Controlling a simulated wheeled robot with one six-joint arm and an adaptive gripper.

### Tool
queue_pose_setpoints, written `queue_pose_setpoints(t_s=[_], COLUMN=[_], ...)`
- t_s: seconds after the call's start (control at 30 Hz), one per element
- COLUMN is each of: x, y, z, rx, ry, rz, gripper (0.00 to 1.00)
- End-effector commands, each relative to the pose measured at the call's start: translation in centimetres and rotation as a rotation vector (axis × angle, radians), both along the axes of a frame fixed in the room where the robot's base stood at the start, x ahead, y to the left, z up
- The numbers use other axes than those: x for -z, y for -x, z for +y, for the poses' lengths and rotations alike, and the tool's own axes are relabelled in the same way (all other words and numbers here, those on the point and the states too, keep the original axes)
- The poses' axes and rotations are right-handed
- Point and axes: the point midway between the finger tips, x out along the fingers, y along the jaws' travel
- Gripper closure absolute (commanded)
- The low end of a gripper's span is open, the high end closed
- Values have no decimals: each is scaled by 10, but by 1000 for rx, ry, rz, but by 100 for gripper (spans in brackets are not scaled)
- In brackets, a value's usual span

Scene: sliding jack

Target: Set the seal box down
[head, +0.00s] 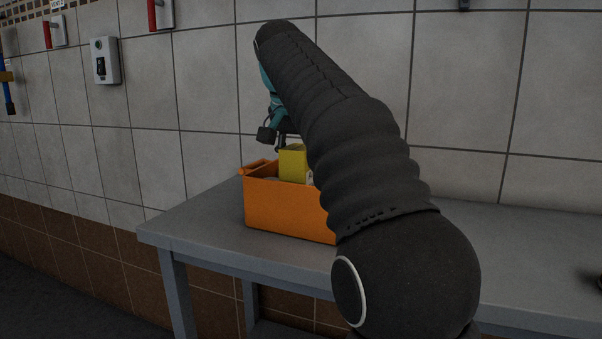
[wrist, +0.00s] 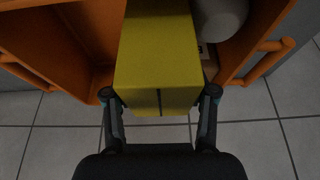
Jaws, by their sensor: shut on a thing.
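The seal box is a yellow box (head: 293,164) that shows above the rim of an orange open crate in the head view. In the wrist view the yellow box (wrist: 158,62) fills the middle, between the two fingertips. My gripper (wrist: 160,97) is shut on it, one finger at each side. In the head view my gripper (head: 283,143) is partly hidden behind my arm, just above the crate. Whether the box touches the crate floor cannot be told.
The orange crate (head: 285,208) stands on a grey table (head: 200,222) against a tiled wall. A white round thing (wrist: 222,16) lies in the crate beside the yellow box. The crate's left part looks empty in the wrist view. The table is clear left of the crate.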

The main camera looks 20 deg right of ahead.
Motion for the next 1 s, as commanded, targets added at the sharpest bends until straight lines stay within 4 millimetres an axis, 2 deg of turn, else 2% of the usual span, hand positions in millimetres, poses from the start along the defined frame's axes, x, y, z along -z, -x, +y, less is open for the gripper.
queue_pose_setpoints(t_s=[0.1, 0.2, 1.0], x=[19, 25, 45], y=[1, 1, 0], z=[0, 0, 1], rx=[0, 1, -2], ry=[0, 0, -2], rz=[0, 0, 16], gripper=[89, 89, 89])
